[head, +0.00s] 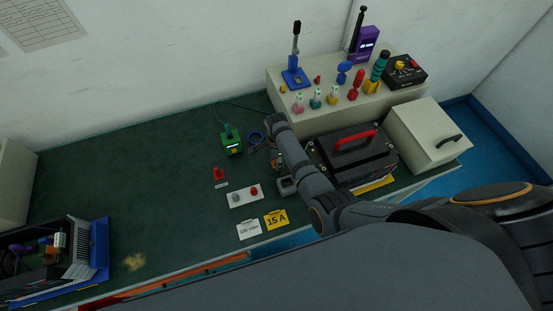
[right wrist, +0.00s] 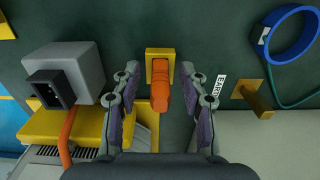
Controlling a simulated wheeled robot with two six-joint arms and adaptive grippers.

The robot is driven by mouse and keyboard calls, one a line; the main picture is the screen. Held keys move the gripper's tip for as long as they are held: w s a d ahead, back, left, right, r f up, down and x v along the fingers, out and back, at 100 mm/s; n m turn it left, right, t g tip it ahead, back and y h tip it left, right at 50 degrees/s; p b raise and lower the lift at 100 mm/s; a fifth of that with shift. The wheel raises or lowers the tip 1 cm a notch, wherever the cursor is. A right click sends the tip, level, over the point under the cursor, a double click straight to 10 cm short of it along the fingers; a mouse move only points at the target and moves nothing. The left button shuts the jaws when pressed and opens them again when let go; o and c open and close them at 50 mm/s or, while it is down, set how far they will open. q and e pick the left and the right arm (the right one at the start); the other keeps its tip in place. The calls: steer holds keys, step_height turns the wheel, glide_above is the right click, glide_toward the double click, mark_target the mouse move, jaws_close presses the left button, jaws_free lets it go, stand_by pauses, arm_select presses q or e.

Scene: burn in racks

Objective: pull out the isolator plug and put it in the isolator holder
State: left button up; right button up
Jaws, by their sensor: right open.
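An orange plug-like piece (right wrist: 161,92), which looks like the isolator plug, sits in a yellow bracket (right wrist: 159,55) in the right wrist view. My right gripper (right wrist: 160,112) is open, with one finger on each side of the orange piece and a visible gap at both sides. In the head view my right arm reaches over the bench beside the black case, and its fingers are mostly hidden. A yellow post (right wrist: 254,99) with a small white label stands to the right in the right wrist view; I cannot tell if it is the isolator holder. My left gripper is out of view.
A grey block (right wrist: 75,68) with a black socket and orange cable stands left of my fingers. The black case (head: 350,155) with red handle stands right. The bench's left middle is clear.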

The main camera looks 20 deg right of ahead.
step_height(320, 180, up, 8)
steer(key=shift+f, duration=0.25)
